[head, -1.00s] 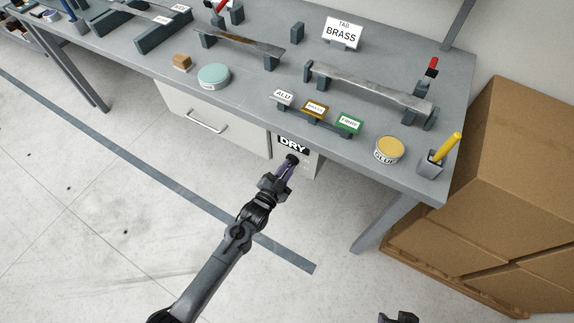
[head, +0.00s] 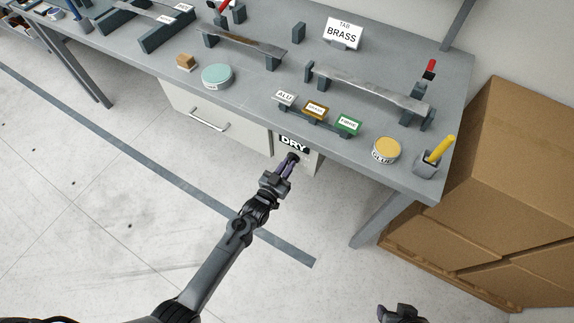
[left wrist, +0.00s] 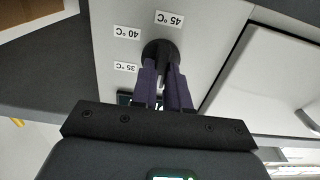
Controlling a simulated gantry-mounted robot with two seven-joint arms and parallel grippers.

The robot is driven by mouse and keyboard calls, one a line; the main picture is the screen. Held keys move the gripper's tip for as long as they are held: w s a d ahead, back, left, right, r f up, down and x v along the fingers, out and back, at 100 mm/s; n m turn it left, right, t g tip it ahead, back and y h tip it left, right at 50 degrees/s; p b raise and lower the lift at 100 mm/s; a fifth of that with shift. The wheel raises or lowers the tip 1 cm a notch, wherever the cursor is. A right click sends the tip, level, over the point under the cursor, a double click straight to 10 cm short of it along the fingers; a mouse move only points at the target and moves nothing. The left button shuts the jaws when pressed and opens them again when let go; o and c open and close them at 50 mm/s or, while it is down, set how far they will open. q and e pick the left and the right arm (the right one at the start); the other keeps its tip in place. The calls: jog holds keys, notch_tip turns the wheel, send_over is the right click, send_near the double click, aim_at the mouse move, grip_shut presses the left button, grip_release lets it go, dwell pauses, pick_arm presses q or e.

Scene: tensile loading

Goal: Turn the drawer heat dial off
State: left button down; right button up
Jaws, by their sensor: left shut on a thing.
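The heat dial (left wrist: 160,48) is a round black knob on the light grey panel under the bench, below the DRY label (head: 293,144). In the head view, the dial (head: 293,157) shows as a small dark knob at my fingertips. My left gripper (head: 288,164) is shut on the dial; its purple fingers (left wrist: 163,72) lie on either side of the dial's grip. Labels for 45 °C (left wrist: 169,18), 40 °C (left wrist: 127,32) and 35 °C (left wrist: 125,67) ring the dial. The fingers hide part of the panel. My right gripper (head: 398,312) is partly in view at the bottom edge.
A drawer front with a handle (head: 209,121) is left of the dial panel. The bench top (head: 250,95) above carries a teal tin (head: 217,76), a glue tin (head: 387,149) and a cup (head: 428,164). Cardboard boxes (head: 500,190) stand at right. The floor in front is clear.

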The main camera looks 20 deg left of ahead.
pick_arm(q)
jog(key=shift+f, duration=0.1)
jog(key=c, duration=1.1)
grip_release()
jog(key=shift+s+a+p, duration=0.25)
jog(key=shift+s+p, duration=0.2)
jog(key=shift+s, duration=1.35)
jog(key=shift+s+a+p, duration=0.3)
jog(key=shift+s+p, duration=0.15)
jog(key=shift+s, duration=1.35)
jog(key=shift+s+a+p, duration=0.25)
jog(key=shift+s+p, duration=0.2)
jog(key=shift+s, duration=1.35)
